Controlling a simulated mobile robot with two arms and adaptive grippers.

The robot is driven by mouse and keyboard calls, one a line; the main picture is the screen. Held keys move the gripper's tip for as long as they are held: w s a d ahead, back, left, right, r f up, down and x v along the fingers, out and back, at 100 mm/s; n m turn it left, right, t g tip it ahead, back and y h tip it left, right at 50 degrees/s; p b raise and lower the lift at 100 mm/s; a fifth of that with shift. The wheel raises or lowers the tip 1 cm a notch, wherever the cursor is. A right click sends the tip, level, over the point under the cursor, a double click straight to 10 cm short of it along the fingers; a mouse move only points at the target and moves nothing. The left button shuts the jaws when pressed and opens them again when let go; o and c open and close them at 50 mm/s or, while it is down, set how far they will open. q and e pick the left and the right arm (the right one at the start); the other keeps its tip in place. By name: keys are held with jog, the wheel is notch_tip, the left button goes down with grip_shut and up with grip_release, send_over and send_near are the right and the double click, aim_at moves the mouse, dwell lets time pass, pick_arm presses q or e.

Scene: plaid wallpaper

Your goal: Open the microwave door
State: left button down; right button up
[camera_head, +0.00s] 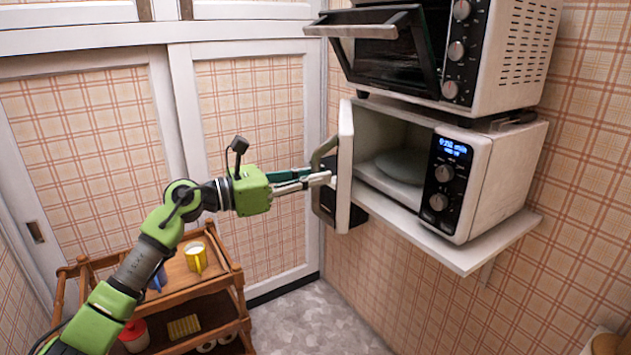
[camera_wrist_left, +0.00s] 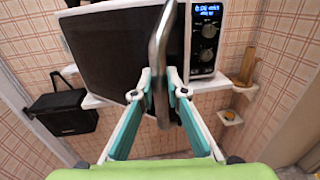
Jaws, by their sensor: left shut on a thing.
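The white microwave (camera_head: 478,185) stands on a wall shelf. Its door (camera_head: 345,165) is swung wide open toward me, and the cavity with a pale round turntable (camera_head: 402,165) shows. My left gripper (camera_head: 326,179) is shut on the curved grey door handle (camera_head: 321,152). In the left wrist view the handle (camera_wrist_left: 159,50) stands upright between the two fingertips (camera_wrist_left: 158,82), with the dark door front (camera_wrist_left: 110,55) behind it. The control panel with a lit blue display (camera_wrist_left: 205,30) shows at the right there. My right gripper is not in view.
A toaster oven (camera_head: 495,50) with its door tilted open sits directly above the microwave. The white shelf (camera_head: 470,262) juts from the plaid wall. A black box (camera_wrist_left: 62,112) is behind the door.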

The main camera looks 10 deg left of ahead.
pick_arm(q)
jog(key=shift+w+a, duration=0.1)
jog(key=shift+a, duration=0.55)
jog(key=c, duration=2.1)
grip_release()
jog(key=shift+r, duration=0.1)
jog(key=shift+c, duration=0.2)
jog(key=shift+w, duration=0.1)
jog(key=v, duration=1.2)
